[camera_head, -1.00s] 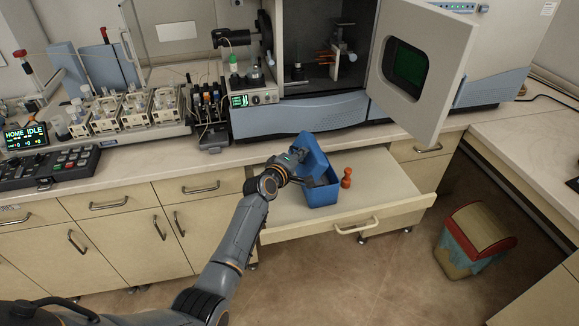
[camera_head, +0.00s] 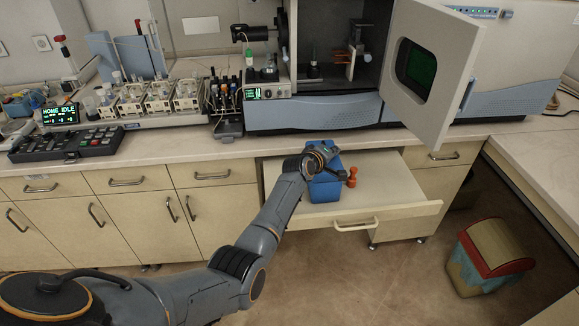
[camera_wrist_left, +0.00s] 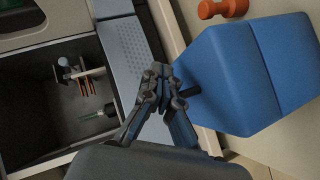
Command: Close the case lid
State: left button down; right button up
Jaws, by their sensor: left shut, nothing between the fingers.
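The blue case (camera_head: 325,188) stands in the pulled-out drawer. Its lid (camera_wrist_left: 215,80) lies down over the body in the left wrist view, with a thin seam between the two parts and no interior showing. I cannot tell whether it is fully seated. My left gripper (camera_head: 324,152) is at the back top of the case in the head view. In the left wrist view its fingers (camera_wrist_left: 165,92) are together and empty, right beside the lid's edge; I cannot tell if they touch it. My right gripper is not in view.
An orange object (camera_head: 352,177) stands in the drawer right beside the case. The open drawer (camera_head: 400,190) juts out below the counter. The spectrometer's open door (camera_head: 428,85) hangs above to the right. A bin (camera_head: 490,258) stands on the floor at right.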

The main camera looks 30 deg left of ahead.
pick_arm(q)
jog(key=shift+w+d+f, duration=0.1)
jog(key=shift+w+f, duration=0.05)
jog(key=shift+f, duration=0.15)
jog(key=shift+w+f+b, duration=0.1)
jog(key=shift+f+b, duration=0.15)
jog(key=shift+b, duration=0.1)
jog(key=shift+w+d+f, duration=0.15)
jog(key=shift+w+d, duration=0.05)
jog(key=shift+d, duration=0.05)
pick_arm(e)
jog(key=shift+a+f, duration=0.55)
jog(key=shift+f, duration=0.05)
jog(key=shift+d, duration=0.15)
